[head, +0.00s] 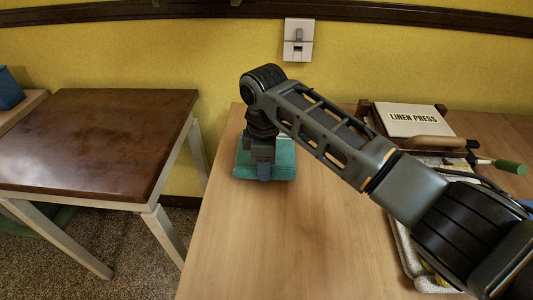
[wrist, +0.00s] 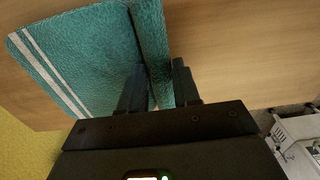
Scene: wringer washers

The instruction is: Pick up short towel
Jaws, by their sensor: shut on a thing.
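The short towel is a teal cloth with pale stripes near one end, lying on the light wooden table. In the head view the towel (head: 283,160) shows under and around my gripper (head: 264,175), near the table's left side. In the wrist view the towel (wrist: 85,55) fills the upper left, with a raised fold between the fingers. My gripper (wrist: 158,95) points down and is shut on this fold. Part of the towel is hidden behind the fingers.
A linen press (head: 415,120) with a wooden roller and green handle stands at the table's right, partly behind my arm. A dark-topped table (head: 90,140) stands to the left across a gap. The light wooden table (head: 270,240) is clear in front of the towel.

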